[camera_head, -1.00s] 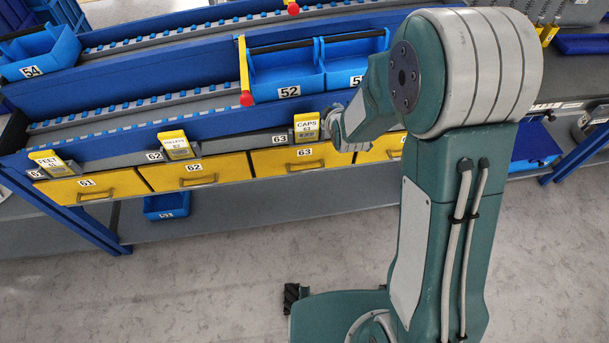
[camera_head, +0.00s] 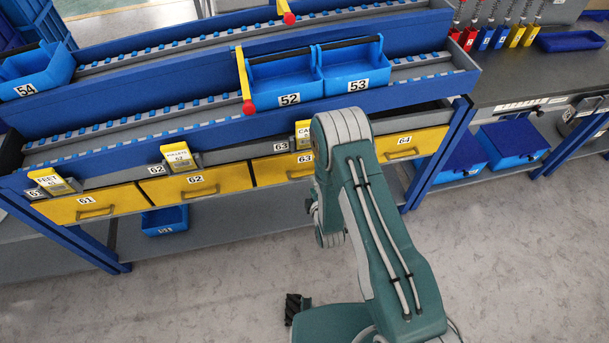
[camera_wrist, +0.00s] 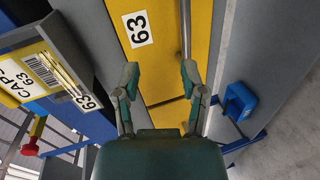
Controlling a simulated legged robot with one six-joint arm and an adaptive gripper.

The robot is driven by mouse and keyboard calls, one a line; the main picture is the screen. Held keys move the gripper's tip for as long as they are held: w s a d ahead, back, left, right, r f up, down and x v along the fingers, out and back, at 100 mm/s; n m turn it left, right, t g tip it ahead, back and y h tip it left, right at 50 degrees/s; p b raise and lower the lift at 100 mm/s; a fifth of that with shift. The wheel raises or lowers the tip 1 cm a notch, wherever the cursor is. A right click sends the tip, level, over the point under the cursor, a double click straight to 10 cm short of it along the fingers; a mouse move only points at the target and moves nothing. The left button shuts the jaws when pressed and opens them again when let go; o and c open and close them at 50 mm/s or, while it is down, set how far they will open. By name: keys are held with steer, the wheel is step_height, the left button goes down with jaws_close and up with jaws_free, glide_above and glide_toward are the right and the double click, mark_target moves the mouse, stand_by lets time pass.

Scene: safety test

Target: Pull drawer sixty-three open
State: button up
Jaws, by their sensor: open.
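Drawer 63 (camera_head: 270,171) is a yellow-fronted drawer in the row under the blue rack, partly covered by my arm in the head view. It looks flush with its neighbours. In the wrist view its yellow front (camera_wrist: 160,60) fills the middle, with the "63" label and a grey bar handle (camera_wrist: 186,30) running lengthwise. My gripper (camera_wrist: 161,78) is open in front of the drawer face. The right finger overlaps the handle's lower end in the picture; I cannot tell whether they touch.
Drawers 61 (camera_head: 90,206), 62 (camera_head: 196,185) and 64 (camera_head: 412,145) flank it. A yellow "CAPS 63" tag (camera_wrist: 15,82) is at left in the wrist view. Blue bins 52 (camera_head: 288,82) and 53 (camera_head: 352,70) stand above. The floor in front is clear.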

mark_target(305, 176)
step_height(305, 176, down, 4)
steer(key=s+n, duration=0.1)
steer(key=s, duration=0.2)
steer(key=shift+t, duration=0.3)
steer(key=x, duration=1.1)
steer(key=shift+a+r, duration=0.25)
steer(key=shift+r, duration=0.05)
jaws_close()
